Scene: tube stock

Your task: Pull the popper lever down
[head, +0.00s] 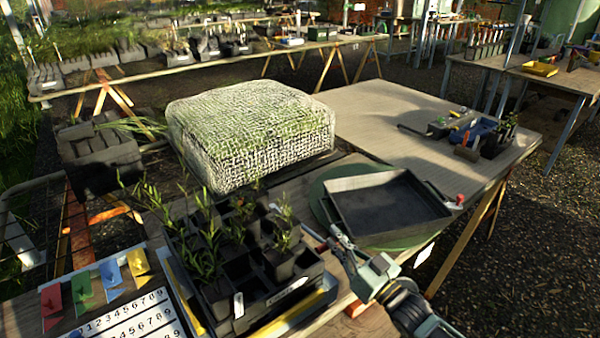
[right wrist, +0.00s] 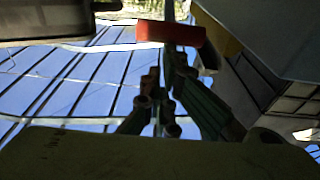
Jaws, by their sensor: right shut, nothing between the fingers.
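In the right wrist view a red bar (right wrist: 170,33), which looks like the lever's grip, lies just beyond my right gripper (right wrist: 163,78). The fingers are together with nothing between them; I cannot tell whether they touch the bar. In the head view my right gripper (head: 334,234) is by the right side of the black pot tray (head: 237,274), which sits in a yellow-edged frame (head: 310,312). A small red piece (head: 322,247) shows beside the fingertips. The lever's full length is not clear. My left gripper is out of view.
A shallow black tray (head: 350,185) stands on a round green base (head: 322,215), with a red-ended tool (head: 459,200) beside it. A mesh-wrapped block (head: 250,180) is behind. Coloured tags (head: 110,272) and a number sheet (head: 135,318) lie at left. The far right tabletop (head: 380,105) is mostly clear.

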